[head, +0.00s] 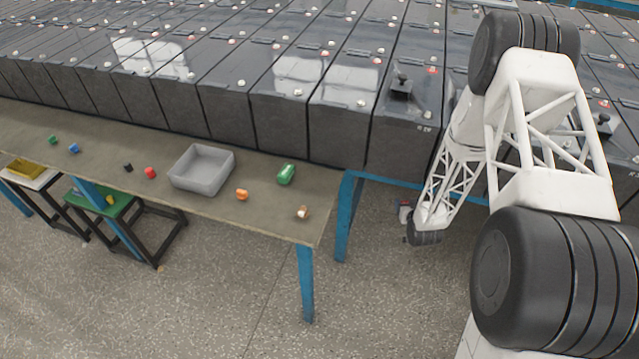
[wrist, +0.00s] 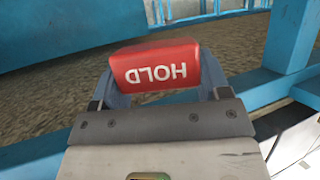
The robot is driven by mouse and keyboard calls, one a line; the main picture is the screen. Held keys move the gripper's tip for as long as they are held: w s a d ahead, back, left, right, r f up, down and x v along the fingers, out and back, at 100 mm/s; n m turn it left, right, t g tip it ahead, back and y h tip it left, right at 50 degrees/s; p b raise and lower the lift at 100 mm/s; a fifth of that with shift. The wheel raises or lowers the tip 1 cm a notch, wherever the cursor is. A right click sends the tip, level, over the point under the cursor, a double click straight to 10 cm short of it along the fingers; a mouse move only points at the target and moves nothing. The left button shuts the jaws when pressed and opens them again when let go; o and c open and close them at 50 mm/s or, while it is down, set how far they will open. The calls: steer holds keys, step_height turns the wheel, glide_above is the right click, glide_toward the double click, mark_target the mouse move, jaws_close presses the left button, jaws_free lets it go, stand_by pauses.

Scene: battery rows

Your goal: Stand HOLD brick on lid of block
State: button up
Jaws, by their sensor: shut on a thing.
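The red HOLD brick (wrist: 157,67) is between the jaws of my gripper (wrist: 161,82) in the wrist view. Its white lettering reads upside down there. My gripper is shut on it, with a grey finger at each side. In the head view my arm reaches down at the right, past the blocks' front faces, and its lower end is low, near the blue frame; the jaws are too small to make out there. The dark battery blocks stand in rows; a near block's lid (head: 408,98) carries a black handled piece (head: 401,85). Which block is meant I cannot tell.
A long table (head: 271,214) at left holds a grey tray (head: 201,170), a green piece (head: 286,174), an orange piece (head: 242,194) and other small items. Blue frame bars (wrist: 289,38) are close around my gripper. Open floor lies in front.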

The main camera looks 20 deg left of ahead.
steer(key=s+a+r+n+g+y, duration=0.8)
steer(key=s+a+r, duration=0.75)
steer(key=a, duration=0.35)
steer(key=s+a+r+n+g, duration=0.2)
steer(key=s+r+n, duration=0.3)
steer(key=s, duration=0.5)
steer(key=shift+a+r+g+y, duration=0.35)
steer(key=shift+r+g, duration=0.2)
steer(key=shift+g, duration=0.35)
steer(key=shift+w, duration=0.1)
steer(key=w+a, duration=0.2)
steer(key=w, duration=0.1)
steer(key=w+a+f, duration=0.1)
steer(key=w+a, duration=0.1)
steer(key=w, duration=0.2)
steer(key=w+a, duration=0.3)
steer(key=w, duration=0.1)
steer(key=shift+f, duration=0.15)
steer(key=shift+w, duration=0.15)
